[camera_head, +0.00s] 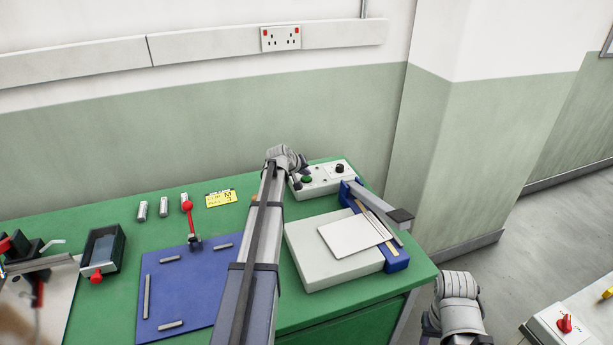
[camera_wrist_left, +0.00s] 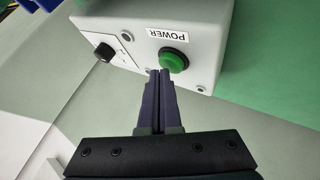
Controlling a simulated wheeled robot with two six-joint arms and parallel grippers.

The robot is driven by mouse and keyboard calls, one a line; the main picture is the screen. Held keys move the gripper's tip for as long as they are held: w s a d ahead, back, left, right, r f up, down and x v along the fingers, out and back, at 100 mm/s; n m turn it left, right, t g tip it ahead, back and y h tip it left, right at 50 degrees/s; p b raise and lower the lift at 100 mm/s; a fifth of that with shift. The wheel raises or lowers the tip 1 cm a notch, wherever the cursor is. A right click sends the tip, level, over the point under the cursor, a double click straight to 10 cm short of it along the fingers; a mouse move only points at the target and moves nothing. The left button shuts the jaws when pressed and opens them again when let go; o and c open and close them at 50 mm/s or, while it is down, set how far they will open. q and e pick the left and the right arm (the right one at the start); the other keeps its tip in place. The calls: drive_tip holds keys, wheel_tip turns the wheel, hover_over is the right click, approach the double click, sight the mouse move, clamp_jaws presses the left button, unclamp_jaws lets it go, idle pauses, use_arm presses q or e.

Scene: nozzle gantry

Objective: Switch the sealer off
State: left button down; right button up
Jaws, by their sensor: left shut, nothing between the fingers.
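The sealer's grey control box (camera_head: 325,180) stands at the back right of the green bench. It carries a green button (camera_head: 307,179) marked POWER and a black knob (camera_head: 339,168). In the left wrist view the green button (camera_wrist_left: 173,60) is large, with the black knob (camera_wrist_left: 104,52) to its left. My left gripper (camera_head: 297,184) is shut and empty at the box's button end. In the wrist view its fingertips (camera_wrist_left: 161,72) overlap the button's lower-left edge; I cannot tell whether they touch. My right gripper (camera_head: 455,333) is partly cut off at the bottom; its fingers are unclear.
A pale box (camera_head: 310,262) with a white sheet (camera_head: 345,236) and a blue sealing bar with a lever arm (camera_head: 378,208) stand in front of the control box.

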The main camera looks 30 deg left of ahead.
sight(305, 179)
use_arm(q)
wheel_tip(305, 179, up, 6)
drive_tip(key=p, duration=0.6)
drive_tip(key=shift+r, duration=0.1)
idle(0.3)
